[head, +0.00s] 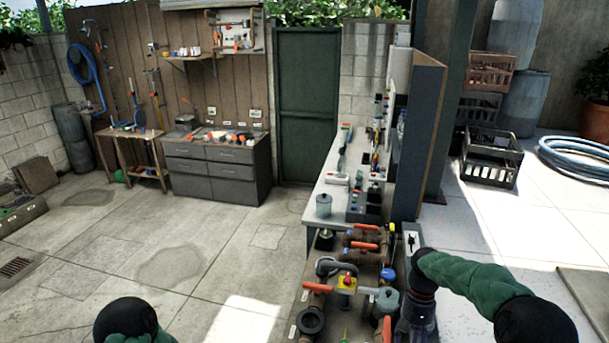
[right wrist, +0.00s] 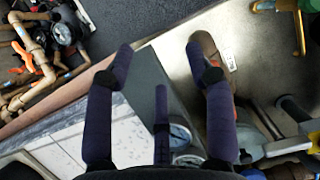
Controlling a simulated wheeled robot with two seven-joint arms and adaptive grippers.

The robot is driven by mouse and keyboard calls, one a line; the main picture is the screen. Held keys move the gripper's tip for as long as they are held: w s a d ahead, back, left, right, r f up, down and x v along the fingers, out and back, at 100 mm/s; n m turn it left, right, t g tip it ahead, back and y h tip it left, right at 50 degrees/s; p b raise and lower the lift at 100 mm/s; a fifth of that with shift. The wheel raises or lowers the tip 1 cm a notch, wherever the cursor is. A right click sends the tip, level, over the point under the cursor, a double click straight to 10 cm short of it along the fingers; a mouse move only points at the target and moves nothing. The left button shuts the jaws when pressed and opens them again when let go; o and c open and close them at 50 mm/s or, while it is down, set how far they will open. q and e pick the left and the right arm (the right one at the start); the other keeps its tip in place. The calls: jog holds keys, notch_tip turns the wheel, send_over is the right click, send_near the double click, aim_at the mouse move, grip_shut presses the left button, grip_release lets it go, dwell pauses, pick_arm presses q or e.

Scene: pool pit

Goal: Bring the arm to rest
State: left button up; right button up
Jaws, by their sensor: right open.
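My right arm (head: 480,283), in a green sleeve, comes in from the right in the head view. Its dark wrist end hangs low beside the pipe bench. In the right wrist view my right gripper (right wrist: 160,48) has its dark fingers spread wide, with nothing between them. Behind the fingers lie a dark grey surface and a light panel, apart from the fingertips as far as I can tell. Only a dark, rounded joint and a bit of green sleeve of my left arm (head: 125,320) show at the bottom edge. My left gripper is outside the view.
Black crates (head: 491,159) and a coiled hose (head: 577,158) lie right. Open floor is left.

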jog(key=s+a+f+t+y, duration=0.1)
jog(key=s+a+f, duration=0.4)
jog(key=f, duration=0.5)
jog(key=s+a+f+t+y, duration=0.1)
jog(key=s+a+f, duration=0.4)
jog(key=f, duration=0.5)
jog(key=s+a+f+m+t, duration=0.1)
jog(key=s+a+f, duration=0.2)
jog(key=s, duration=0.4)
jog(key=s+a+f+t, duration=0.1)
jog(key=s+a+f, duration=0.25)
jog(key=s, duration=0.35)
jog(key=w+d+b+x, duration=0.1)
jog(key=w+b+x, duration=0.1)
jog(key=b+x, duration=1)
jog(key=shift+d+f+n+t+y+b, duration=0.3)
jog(key=shift+f+n+y+b, duration=0.1)
jog(key=shift+b, duration=0.85)
